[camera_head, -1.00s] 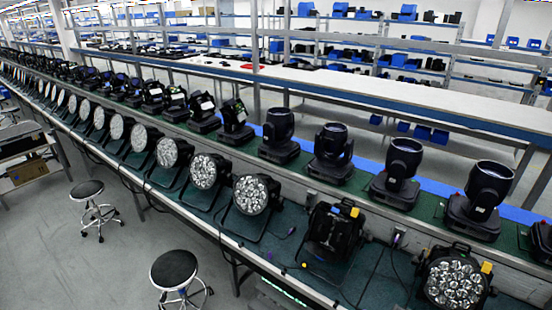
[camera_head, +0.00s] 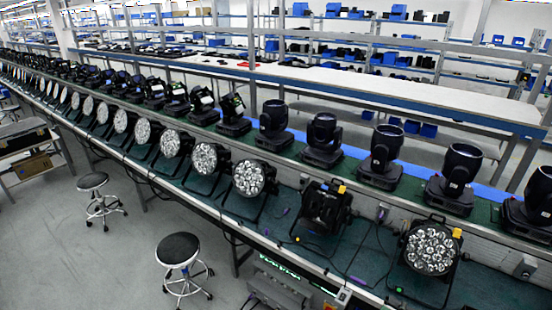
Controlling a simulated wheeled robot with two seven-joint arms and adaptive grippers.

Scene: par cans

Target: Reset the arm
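Neither of my grippers nor my arms shows in the head view. A long row of par cans stands on the green bench (camera_head: 292,216). The nearest par can (camera_head: 431,249) faces me at the lower right, with a yellow tag on its side. A second par can (camera_head: 325,207), turned with its dark side towards me, stands left of it. Further par cans, such as one with a bright lens face (camera_head: 249,178), run away to the upper left.
Black moving-head lights (camera_head: 386,157) line the raised strip behind the par cans. Two round stools (camera_head: 178,249) (camera_head: 93,181) stand on the open grey floor at left. A white-topped table (camera_head: 400,92) and shelves with blue bins lie behind. Loose cables cross the bench.

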